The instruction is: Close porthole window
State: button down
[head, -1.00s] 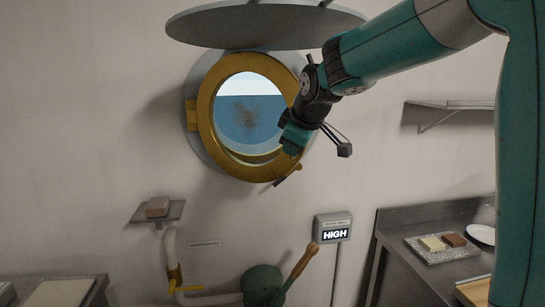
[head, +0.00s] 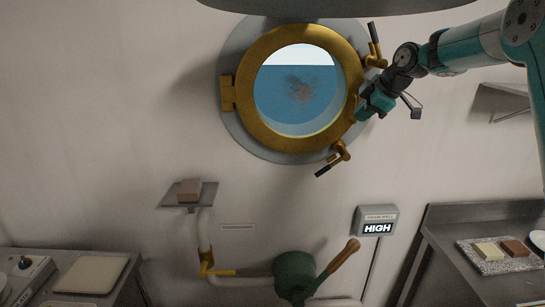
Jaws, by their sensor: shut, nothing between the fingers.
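The porthole window (head: 244,108) is a round brass-framed pane on a grey wall flange (head: 232,125), with its hinge (head: 227,92) on the left. The brass frame looks flat, or nearly flat, against the flange; a small gap cannot be ruled out. A brass clamp with a black handle (head: 375,42) sticks up at the flange's upper right. Another clamp (head: 337,157) is at the lower right, its black handle pointing down-left. My gripper (head: 363,112) is shut and empty at the frame's right edge, between the clamps. It appears to touch the frame; exact contact is unclear.
A grey round shape (head: 330,8) hangs above the porthole. Below are a small shelf with a brown block (head: 190,189), a green pump with a wooden handle (head: 294,275) and a sign reading HIGH (head: 377,221). Metal counters stand at both lower sides.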

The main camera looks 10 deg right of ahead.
jog(key=shift+w+d+r, duration=0.2)
jog(key=shift+w, duration=0.1)
